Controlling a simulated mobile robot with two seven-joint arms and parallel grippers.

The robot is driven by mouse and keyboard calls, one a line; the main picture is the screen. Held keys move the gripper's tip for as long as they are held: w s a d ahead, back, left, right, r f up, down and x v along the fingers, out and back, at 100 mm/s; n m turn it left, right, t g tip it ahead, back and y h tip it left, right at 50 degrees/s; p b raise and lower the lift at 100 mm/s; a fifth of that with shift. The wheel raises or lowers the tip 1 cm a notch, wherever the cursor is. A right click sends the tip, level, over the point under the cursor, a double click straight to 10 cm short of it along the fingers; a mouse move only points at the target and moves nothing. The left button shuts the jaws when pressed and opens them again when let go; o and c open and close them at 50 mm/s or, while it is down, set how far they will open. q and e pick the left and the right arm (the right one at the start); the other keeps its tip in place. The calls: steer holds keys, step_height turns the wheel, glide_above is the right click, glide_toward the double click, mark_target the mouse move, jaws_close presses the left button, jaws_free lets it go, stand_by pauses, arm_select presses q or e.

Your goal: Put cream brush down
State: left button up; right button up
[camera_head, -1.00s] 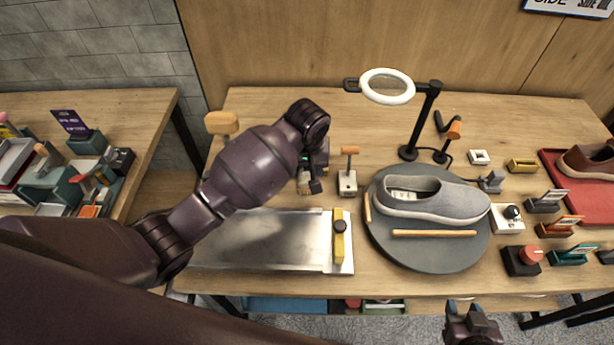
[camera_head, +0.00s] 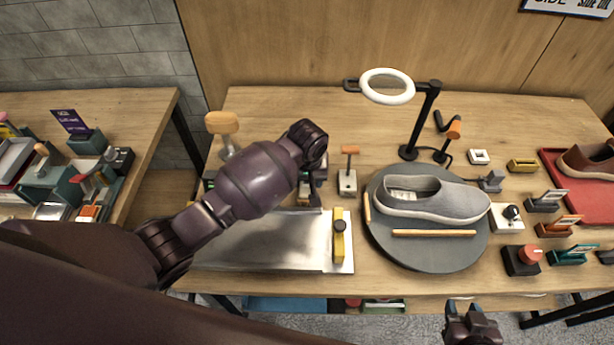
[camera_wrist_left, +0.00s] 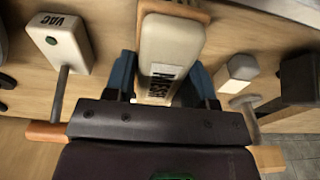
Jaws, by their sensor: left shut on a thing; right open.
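My left gripper (camera_wrist_left: 163,80) has its two blue fingers on either side of a cream-coloured block with a dark printed label and a wooden edge, which I take as the cream brush (camera_wrist_left: 172,42). The gripper is shut on it. In the head view my left gripper (camera_head: 315,185) is low over the table behind the metal tray, mostly hidden by my own wrist and forearm. The brush cannot be made out there, and I cannot tell whether it touches the table. My right gripper (camera_head: 472,318) is open and empty at the bottom edge, in front of the table.
A white "VAC" block (camera_wrist_left: 60,40) with an orange-handled tool (camera_head: 348,165) stands right of my left gripper. A wooden-topped tool (camera_head: 222,123) stands behind my arm. The metal tray (camera_head: 265,250) lies in front. A grey shoe (camera_head: 440,200) rests on the round turntable (camera_head: 440,258).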

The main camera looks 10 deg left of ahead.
mark_target(307, 183)
arm_select(q)
steer(key=shift+f, duration=0.3)
steer(key=o, duration=0.8)
steer(key=shift+o, duration=0.2)
steer(key=shift+r, duration=0.1)
step_height(307, 183, up, 13)
steer(key=s, duration=0.1)
steer(key=shift+s+d, duration=0.15)
steer(key=shift+d, duration=0.05)
